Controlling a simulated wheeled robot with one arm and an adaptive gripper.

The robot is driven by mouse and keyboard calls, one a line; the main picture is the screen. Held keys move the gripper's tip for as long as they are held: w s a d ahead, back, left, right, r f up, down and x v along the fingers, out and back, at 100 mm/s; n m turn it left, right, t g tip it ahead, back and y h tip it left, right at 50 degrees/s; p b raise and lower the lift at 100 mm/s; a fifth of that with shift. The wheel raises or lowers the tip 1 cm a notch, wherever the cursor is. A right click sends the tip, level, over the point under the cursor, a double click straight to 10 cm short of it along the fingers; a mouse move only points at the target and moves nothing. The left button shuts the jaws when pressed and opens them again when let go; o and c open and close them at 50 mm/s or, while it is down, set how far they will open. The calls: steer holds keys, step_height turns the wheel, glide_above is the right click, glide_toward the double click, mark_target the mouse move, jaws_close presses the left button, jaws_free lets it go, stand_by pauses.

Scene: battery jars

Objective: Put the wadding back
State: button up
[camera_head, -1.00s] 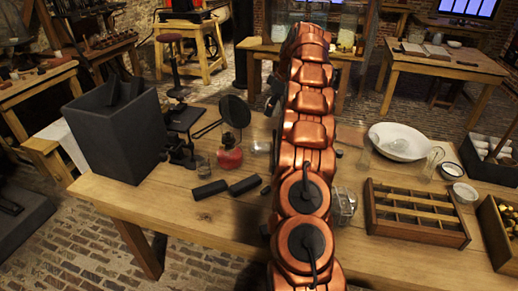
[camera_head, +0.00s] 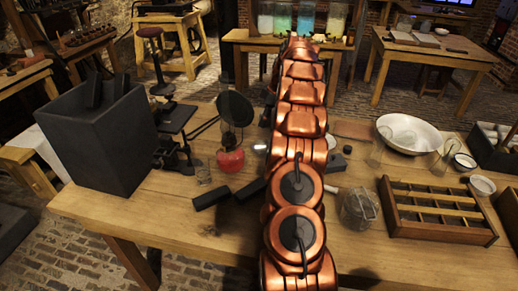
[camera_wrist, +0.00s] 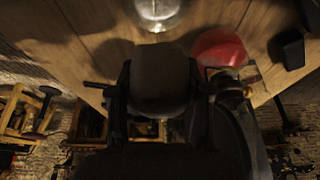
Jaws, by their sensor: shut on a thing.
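My gripper (camera_wrist: 161,90) shows in the wrist view, its two dark fingers on either side of a dark rounded thing (camera_wrist: 160,70). It is shut on that thing. Shadow hides its material, so I cannot tell for sure that it is the wadding. In the head view my copper arm hides the gripper and what it holds. I cannot make out any other piece of wadding. A clear glass piece (camera_wrist: 157,12) is at the top of the wrist view, just beyond the held thing.
The red lamp (camera_head: 231,160) stands left of my arm, and shows in the wrist view (camera_wrist: 220,48). Black blocks (camera_head: 211,195), a tall dark box (camera_head: 98,130), a glass jar (camera_head: 358,208), a white bowl (camera_head: 410,132) and a compartment tray (camera_head: 392,209) share the table. The front left is clear.

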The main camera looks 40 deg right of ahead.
steer(key=shift+x, duration=1.05)
steer(key=p, duration=0.1)
glide_above(260, 148)
steer(key=f, duration=0.3)
steer(key=s+f, duration=0.1)
steer(key=shift+d+f, duration=0.3)
steer(key=shift+f, duration=0.05)
steer(key=shift+f+p, duration=0.7)
steer(key=shift+f, duration=1.7)
steer(key=shift+f, duration=0.15)
steer(key=o, duration=0.7)
steer(key=shift+o, duration=1.1)
